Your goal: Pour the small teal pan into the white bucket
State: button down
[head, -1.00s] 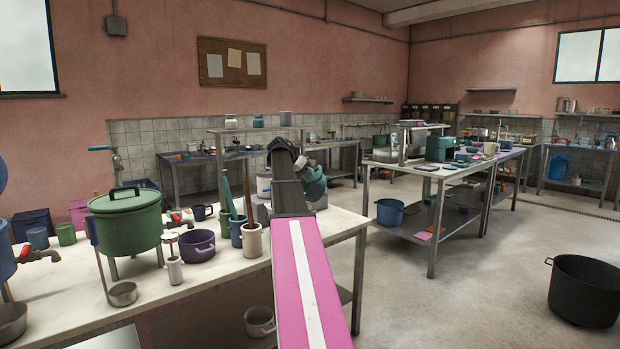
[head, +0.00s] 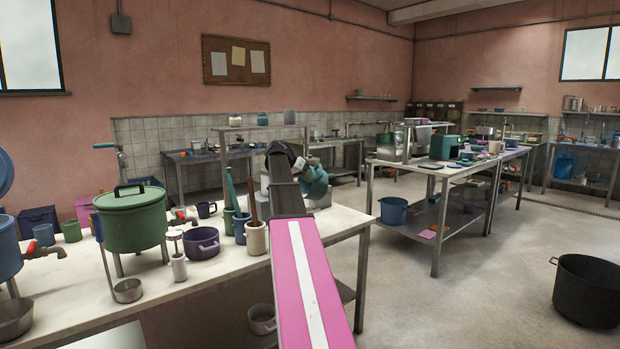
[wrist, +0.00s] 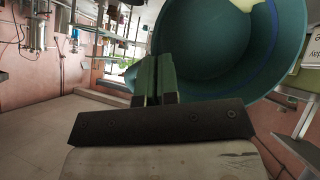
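The small teal pan (head: 315,182) is at the end of my arm, above the far right end of the near bench. In the wrist view the pan (wrist: 205,60) fills the upper right, its round inside facing the camera, with a blue ring and a pale patch at the top edge. My gripper (wrist: 153,78) is shut on its green handle. In the head view my arm partly hides my gripper (head: 299,164). I cannot pick out the white bucket for certain; a pale pot (head: 262,322) stands low under the bench.
The near bench (head: 205,270) carries a green lidded pot (head: 133,222), a purple pot (head: 202,245) and cream (head: 256,241) and blue cups with sticks. A black tub (head: 588,292) stands on the floor at right. Open floor (head: 480,300) lies between.

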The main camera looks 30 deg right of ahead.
jog(key=shift+w+a+f+g+h, duration=0.15)
jog(key=shift+a+f+h, duration=0.2)
jog(key=shift+a+h, duration=0.35)
jog(key=shift+a+f+g+h, duration=0.15)
jog(key=shift+a+f+h, duration=0.15)
jog(key=shift+a+h, duration=0.4)
jog(key=shift+w+a+f+g+h, duration=0.1)
jog(key=shift+a+f+g+h, duration=0.1)
jog(key=shift+a+h, duration=0.6)
jog(key=shift+w+a+f+g+h, duration=0.1)
jog(key=shift+a+f+h, duration=0.1)
jog(key=shift+a+h, duration=0.6)
jog(key=shift+d, duration=0.15)
dwell(0.9)
